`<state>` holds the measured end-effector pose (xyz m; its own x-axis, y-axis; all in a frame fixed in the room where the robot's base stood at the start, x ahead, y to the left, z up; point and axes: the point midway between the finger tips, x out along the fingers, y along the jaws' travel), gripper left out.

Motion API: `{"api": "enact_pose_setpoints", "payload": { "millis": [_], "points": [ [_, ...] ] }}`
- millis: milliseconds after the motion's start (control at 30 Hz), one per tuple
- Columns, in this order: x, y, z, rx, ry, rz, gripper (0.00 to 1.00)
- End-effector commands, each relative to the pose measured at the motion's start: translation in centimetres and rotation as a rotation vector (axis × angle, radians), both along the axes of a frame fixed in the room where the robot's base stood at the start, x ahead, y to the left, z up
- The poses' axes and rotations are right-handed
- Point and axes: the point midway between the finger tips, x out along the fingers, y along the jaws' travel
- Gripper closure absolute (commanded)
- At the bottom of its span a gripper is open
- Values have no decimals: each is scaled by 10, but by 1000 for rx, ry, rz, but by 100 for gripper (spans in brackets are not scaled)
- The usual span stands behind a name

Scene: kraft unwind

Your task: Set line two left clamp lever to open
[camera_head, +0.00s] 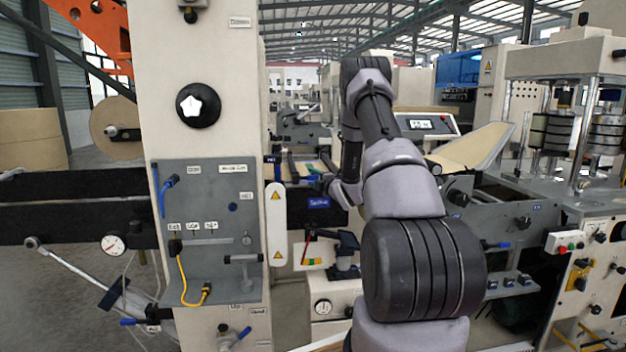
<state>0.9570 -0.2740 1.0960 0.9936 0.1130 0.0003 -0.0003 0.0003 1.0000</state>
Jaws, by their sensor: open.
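My arm rises from the bottom centre, bends at the top, and comes down towards the splice table (307,178) in the middle. My gripper (328,181) is at the table's right part, small and dark; its jaws are open. Two dark bars, a left bar (291,166) and a right bar (329,162), lie across the table, and my gripper is near the right one. A blue label (318,202) reading "Splice" is on the front below. I cannot tell which part is the line two left clamp lever, nor whether my gripper touches anything.
A tall cream column with a grey control panel (219,208) stands left of the table. A white plate with yellow warning signs (276,222) is on its right edge. A kraft roll (117,125) is behind, left.

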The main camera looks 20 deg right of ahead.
Motion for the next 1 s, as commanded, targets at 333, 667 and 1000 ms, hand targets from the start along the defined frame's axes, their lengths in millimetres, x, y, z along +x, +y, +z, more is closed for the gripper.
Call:
{"api": "enact_pose_setpoints", "payload": {
  "millis": [333,667,1000],
  "points": [
    [0,0,0,0,0,0,95],
    [0,0,0,0,0,0,100],
    [0,0,0,1,1,0,100]
  ]
}}
